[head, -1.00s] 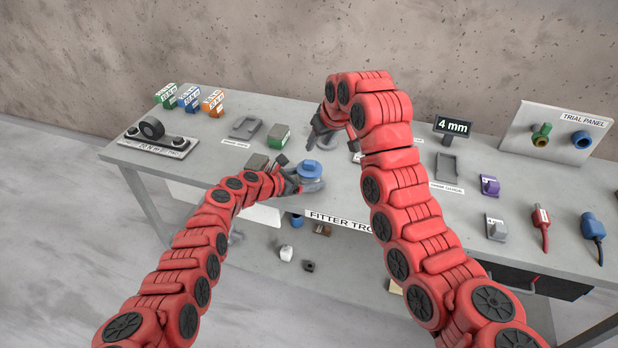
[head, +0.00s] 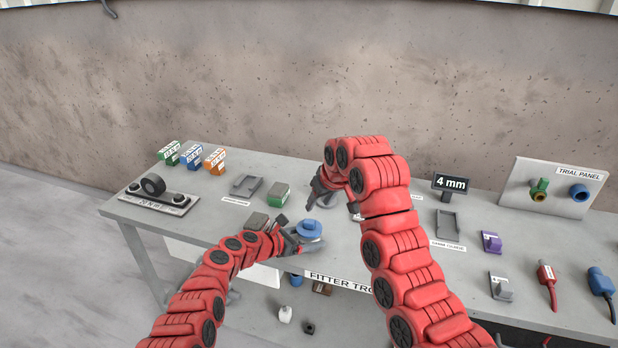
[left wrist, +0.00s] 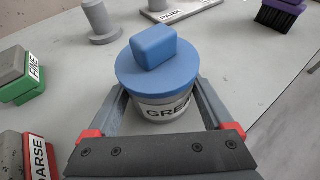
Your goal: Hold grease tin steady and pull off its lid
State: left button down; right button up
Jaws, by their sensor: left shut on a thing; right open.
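The grease tin (left wrist: 168,109) is a grey round tin with a dark-lettered label, standing upright on the grey table top. Its blue lid (left wrist: 158,72), with a block-shaped knob, sits on it; the lid also shows in the head view (head: 309,229). My left gripper (left wrist: 160,100) is shut on the tin body, one finger on each side below the lid. In the head view my left gripper (head: 300,240) is at the table's front edge. My right gripper (head: 325,198) is open and empty, behind and above the tin; its fingers are partly hidden by my right arm.
A green block (left wrist: 28,80) marked FINE and a red one (left wrist: 28,150) lie left of the tin. A grey peg on a base (left wrist: 100,20) stands behind it. Purple, grey, red and blue items and the trial panel (head: 553,190) are at the right.

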aim_at(299, 238)
pick_arm(q)
grip_release()
jog(key=shift+a, duration=0.1)
jog(key=shift+s+a, duration=0.35)
jog(key=v, duration=0.8)
jog(key=shift+w+a+r, duration=0.1)
jog(key=shift+w+r, duration=0.05)
jog(key=shift+r, duration=0.15)
jog(key=shift+s+a+r, duration=0.1)
jog(key=shift+s+r, duration=0.1)
jog(key=shift+s, duration=0.1)
jog(key=shift+s+a+r, duration=0.2)
jog(key=shift+a, duration=0.15)
jog(key=shift+s+a, duration=0.4)
jog(key=shift+a, duration=0.1)
